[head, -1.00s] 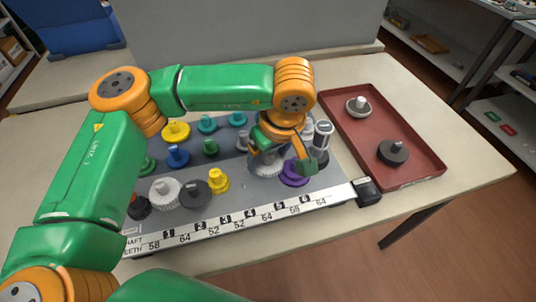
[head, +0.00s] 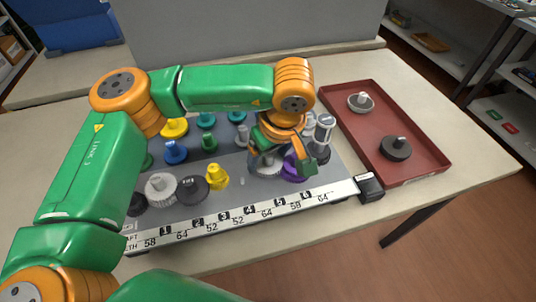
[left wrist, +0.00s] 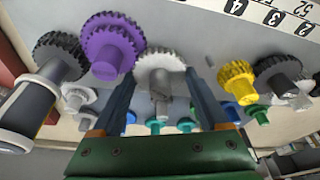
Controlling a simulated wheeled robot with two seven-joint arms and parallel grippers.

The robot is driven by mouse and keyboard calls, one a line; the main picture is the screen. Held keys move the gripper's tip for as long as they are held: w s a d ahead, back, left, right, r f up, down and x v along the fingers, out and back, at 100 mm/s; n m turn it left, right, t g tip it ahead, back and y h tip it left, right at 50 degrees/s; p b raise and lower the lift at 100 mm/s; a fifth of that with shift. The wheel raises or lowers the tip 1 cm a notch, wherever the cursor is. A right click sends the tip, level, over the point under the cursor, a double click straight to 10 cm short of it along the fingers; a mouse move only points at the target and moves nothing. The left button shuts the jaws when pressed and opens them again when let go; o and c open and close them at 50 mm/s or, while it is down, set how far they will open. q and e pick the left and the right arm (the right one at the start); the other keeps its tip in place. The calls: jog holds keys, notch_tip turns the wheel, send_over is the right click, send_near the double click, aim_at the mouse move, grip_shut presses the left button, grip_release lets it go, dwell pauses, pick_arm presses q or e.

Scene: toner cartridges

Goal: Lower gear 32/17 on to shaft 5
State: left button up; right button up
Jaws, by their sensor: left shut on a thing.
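My left gripper (head: 281,160) reaches down over the right part of the grey gear board (head: 330,176). It is shut on the hub of a pale grey-white toothed gear (head: 263,170). In the left wrist view this gear (left wrist: 160,66) sits between the two fingers, its toothed disc beyond the fingertips. A purple gear (head: 291,166) stands close beside it, partly behind a finger; it also shows in the left wrist view (left wrist: 110,50). The shaft under the held gear is hidden, so I cannot tell if the gear is around it. My right gripper is not in view.
A yellow gear (head: 216,178), a dark gear (head: 193,190) and a white gear (head: 160,187) stand left on the board. A number strip (head: 240,219) runs along its front edge. A red tray (head: 431,168) on the right holds a grey and a dark gear.

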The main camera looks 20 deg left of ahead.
aim_at(269, 155)
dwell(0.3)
pick_arm(q)
jog(key=o, duration=1.2)
jog(key=shift+o, duration=0.2)
jog(key=v, duration=0.7)
jog(key=shift+d, duration=0.1)
